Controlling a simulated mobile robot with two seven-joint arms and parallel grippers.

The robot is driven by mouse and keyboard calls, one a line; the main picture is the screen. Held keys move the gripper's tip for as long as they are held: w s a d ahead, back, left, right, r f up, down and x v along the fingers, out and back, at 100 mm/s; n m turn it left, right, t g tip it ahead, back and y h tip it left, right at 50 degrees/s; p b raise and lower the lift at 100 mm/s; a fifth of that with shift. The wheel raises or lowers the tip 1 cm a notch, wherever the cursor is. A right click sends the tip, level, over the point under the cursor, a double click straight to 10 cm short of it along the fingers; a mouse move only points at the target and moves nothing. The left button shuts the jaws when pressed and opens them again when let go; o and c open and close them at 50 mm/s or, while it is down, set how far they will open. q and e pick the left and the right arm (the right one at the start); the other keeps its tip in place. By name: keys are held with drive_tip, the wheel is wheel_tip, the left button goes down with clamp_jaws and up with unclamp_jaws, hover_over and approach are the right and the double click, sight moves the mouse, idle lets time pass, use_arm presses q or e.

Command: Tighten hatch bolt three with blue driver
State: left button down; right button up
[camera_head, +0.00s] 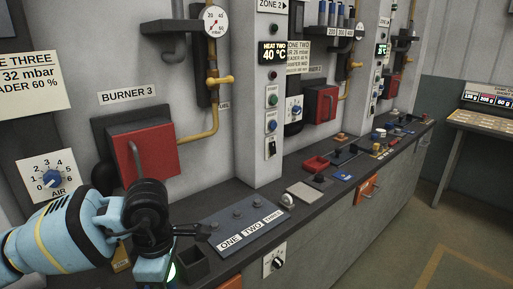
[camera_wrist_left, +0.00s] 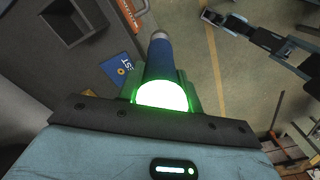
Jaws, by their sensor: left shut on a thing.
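My left gripper (camera_wrist_left: 164,92) is shut on the blue driver (camera_wrist_left: 160,60), with one finger on each side of it. The driver has a grey end and a bright green glow at its base. In the head view my left gripper (camera_head: 157,268) is low at the left, by the console's front edge, and a green glow shows there. The hatch plate (camera_head: 228,226) lies to its right, labelled ONE, TWO and THREE. Bolt three (camera_head: 257,201) is at the plate's far right end and stands apart from the gripper.
An open dark square holder (camera_head: 194,266) sits between my gripper and the plate. A grey pad (camera_head: 305,194), a red tray (camera_head: 316,164) and small items stand farther along the console. Burner 3's red box (camera_head: 145,150) rises behind my arm. Floor is open at right.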

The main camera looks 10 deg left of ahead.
use_arm(q)
drive_tip(key=s+d+f+m, duration=0.1)
drive_tip(key=s+f+m, duration=0.3)
drive_tip(key=f+m, duration=0.4)
drive_tip(key=s+d+f+m, duration=0.1)
drive_tip(key=s+f+m, duration=0.2)
drive_tip(key=f+m, duration=0.6)
drive_tip(key=m, duration=0.3)
drive_tip(key=shift+s+d+f+p, duration=0.15)
drive_tip(key=shift+s+d+p, duration=0.15)
drive_tip(key=shift+s, duration=0.1)
